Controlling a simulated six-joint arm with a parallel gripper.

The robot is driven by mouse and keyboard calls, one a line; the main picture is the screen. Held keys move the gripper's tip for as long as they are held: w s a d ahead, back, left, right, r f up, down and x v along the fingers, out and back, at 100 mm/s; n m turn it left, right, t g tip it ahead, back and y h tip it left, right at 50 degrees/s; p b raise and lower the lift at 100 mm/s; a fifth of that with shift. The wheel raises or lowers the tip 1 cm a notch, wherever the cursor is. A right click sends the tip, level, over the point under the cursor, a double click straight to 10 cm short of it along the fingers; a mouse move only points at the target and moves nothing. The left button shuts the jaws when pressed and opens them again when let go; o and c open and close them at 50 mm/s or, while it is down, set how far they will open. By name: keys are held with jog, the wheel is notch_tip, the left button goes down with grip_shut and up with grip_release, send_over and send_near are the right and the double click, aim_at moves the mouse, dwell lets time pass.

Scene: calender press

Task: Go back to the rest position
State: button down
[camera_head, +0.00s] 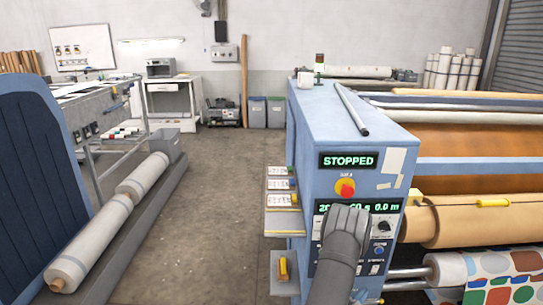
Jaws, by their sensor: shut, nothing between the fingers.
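My gripper (347,218) is in front of the control panel on the near end of the blue calender press (345,128). It is shut with nothing held, and it hides part of the panel. I cannot tell whether it touches the panel. A red stop button (346,188) on a yellow base shows just above it. The upper display (347,161) reads STOPPED. A second display (385,208) is partly covered by my gripper. A black knob (384,227) and a blue button (379,249) show to its right.
A metal bar (352,109) and a white mug (305,80) lie on the press top. Card shelves (284,200) jut from its left side. Fabric rolls (475,216) fill the right. Wrapped rolls (110,225) lie at left. The floor (215,220) between is clear.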

jog(key=s+a+r+n+g+y, duration=0.1)
jog(key=s+a+r+n+y, duration=0.6)
jog(key=n, duration=0.3)
jog(key=w+r+x, duration=0.1)
jog(key=x, duration=0.9)
jog(key=v, duration=0.9)
jog(key=shift+s+a+r, duration=0.15)
jog(key=shift+r, duration=0.05)
